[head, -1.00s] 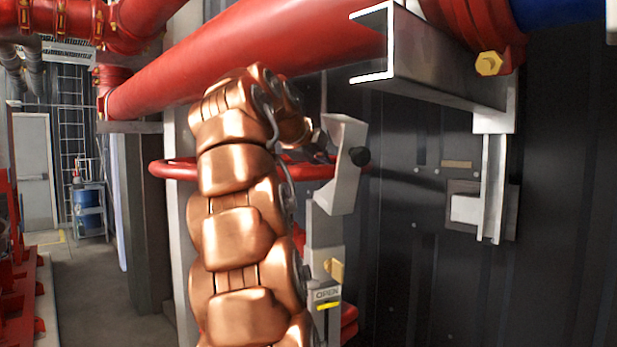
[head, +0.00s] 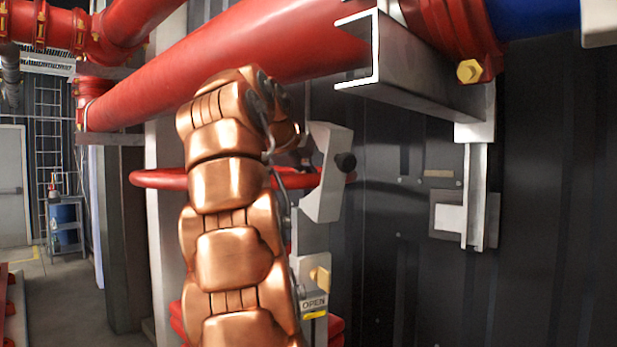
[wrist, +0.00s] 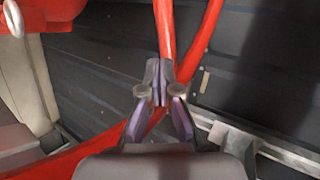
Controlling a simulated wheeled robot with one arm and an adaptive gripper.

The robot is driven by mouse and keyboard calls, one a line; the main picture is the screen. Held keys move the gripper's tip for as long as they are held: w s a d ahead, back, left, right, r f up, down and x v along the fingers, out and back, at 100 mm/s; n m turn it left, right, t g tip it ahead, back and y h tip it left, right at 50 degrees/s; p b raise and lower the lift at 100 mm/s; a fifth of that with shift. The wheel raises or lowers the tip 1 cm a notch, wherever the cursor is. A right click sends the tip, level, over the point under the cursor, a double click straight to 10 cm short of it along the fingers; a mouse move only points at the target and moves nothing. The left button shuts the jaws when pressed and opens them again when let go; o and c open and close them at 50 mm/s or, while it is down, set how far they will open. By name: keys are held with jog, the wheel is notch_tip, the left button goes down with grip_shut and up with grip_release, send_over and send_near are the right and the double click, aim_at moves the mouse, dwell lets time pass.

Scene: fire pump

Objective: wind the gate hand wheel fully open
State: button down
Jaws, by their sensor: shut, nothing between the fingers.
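The red hand wheel (head: 150,179) lies about level behind my copper arm in the head view; part of its rim is hidden by the arm. In the wrist view two red bars of the wheel (wrist: 202,58) meet near my fingers. My gripper (wrist: 159,68) is shut and empty, its tips over the red bars in the picture; whether they touch is unclear. In the head view the fingers are hidden behind the wrist.
A big red pipe (head: 250,50) runs above the wheel. A steel bracket (head: 430,75) juts out at upper right, close to my wrist. A dark panelled wall (head: 400,280) stands behind. Open floor (head: 60,300) lies at left.

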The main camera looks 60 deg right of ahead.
jog(key=shift+p+v, duration=1.2)
jog(key=shift+v, duration=4.4)
jog(key=shift+w+a+f, duration=0.1)
jog(key=shift+w+f, duration=0.05)
